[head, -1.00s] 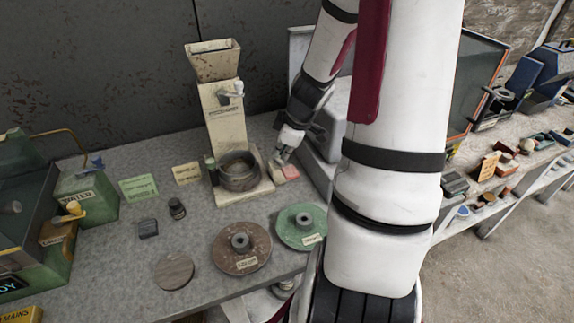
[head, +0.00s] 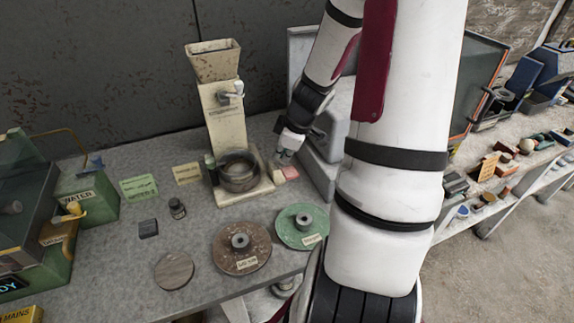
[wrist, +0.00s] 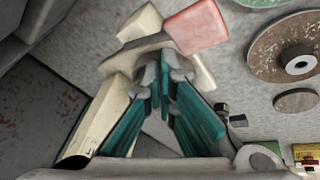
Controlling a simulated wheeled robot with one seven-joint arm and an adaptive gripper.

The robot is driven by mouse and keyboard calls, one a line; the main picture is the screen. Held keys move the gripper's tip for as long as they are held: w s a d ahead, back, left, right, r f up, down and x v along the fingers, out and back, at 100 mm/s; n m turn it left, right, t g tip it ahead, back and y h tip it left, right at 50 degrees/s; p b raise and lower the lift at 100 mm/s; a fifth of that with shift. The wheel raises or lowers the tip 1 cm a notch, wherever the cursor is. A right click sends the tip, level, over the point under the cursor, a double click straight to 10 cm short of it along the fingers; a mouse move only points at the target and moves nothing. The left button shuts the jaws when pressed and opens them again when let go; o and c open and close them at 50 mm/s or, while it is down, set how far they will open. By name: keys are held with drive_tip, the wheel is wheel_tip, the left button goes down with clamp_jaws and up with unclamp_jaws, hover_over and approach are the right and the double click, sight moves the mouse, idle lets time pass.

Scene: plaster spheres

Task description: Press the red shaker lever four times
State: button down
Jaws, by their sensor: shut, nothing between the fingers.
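The red shaker lever (head: 290,173) sticks out at the right side of the cream dispenser's base. In the wrist view its red end (wrist: 197,27) lies just beyond my fingertips. The cream dispenser (head: 226,125) stands upright with a hopper on top and a dark round bowl (head: 239,171) on its base. My gripper (head: 284,158) is shut and empty, pointing down just above the lever. In the wrist view my fingertips (wrist: 165,70) overlap the lever's pale arm; I cannot tell whether they touch it.
A brown disc (head: 240,262) and a green disc (head: 303,240) lie in front of the dispenser. A grey box (head: 330,140) stands close to the right of my gripper. A small dark jar (head: 177,209) stands left of the dispenser. The table between is bare.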

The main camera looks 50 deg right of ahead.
sight(285, 167)
drive_tip(key=shift+s+a+f, duration=0.1)
drive_tip(key=shift+s+f, duration=0.15)
drive_tip(key=shift+f, duration=0.35)
drive_tip(key=shift+s+a+f, duration=0.15)
drive_tip(key=shift+s+f, duration=0.1)
drive_tip(key=shift+f, duration=0.3)
drive_tip(key=shift+s+a+f, duration=0.1)
drive_tip(key=shift+s+f, duration=0.15)
drive_tip(key=shift+f, duration=0.35)
idle(2.1)
drive_tip(key=shift+r, duration=0.15)
drive_tip(key=shift+w+d+r+p, duration=0.15)
drive_tip(key=shift+w+r+p, duration=0.15)
drive_tip(key=shift+r, duration=0.35)
drive_tip(key=shift+w+d+r+p, duration=0.15)
drive_tip(key=shift+w+r, duration=0.15)
drive_tip(key=shift+r, duration=0.4)
drive_tip(key=shift+w+d+r+p, duration=0.15)
drive_tip(key=shift+w+r+p, duration=0.15)
drive_tip(key=shift+r, duration=0.35)
drive_tip(key=shift+r, duration=0.1)
drive_tip(key=shift+w+d+r+p, duration=0.15)
drive_tip(key=shift+w+r, duration=0.15)
drive_tip(key=shift+r, duration=0.45)
drive_tip(key=shift+w+d+r+p, duration=0.2)
drive_tip(key=shift+w+r, duration=0.1)
drive_tip(key=shift+r, duration=0.4)
drive_tip(key=shift+w+d+r+p, duration=0.15)
drive_tip(key=shift+w+r, duration=0.15)
drive_tip(key=shift+r, duration=0.45)
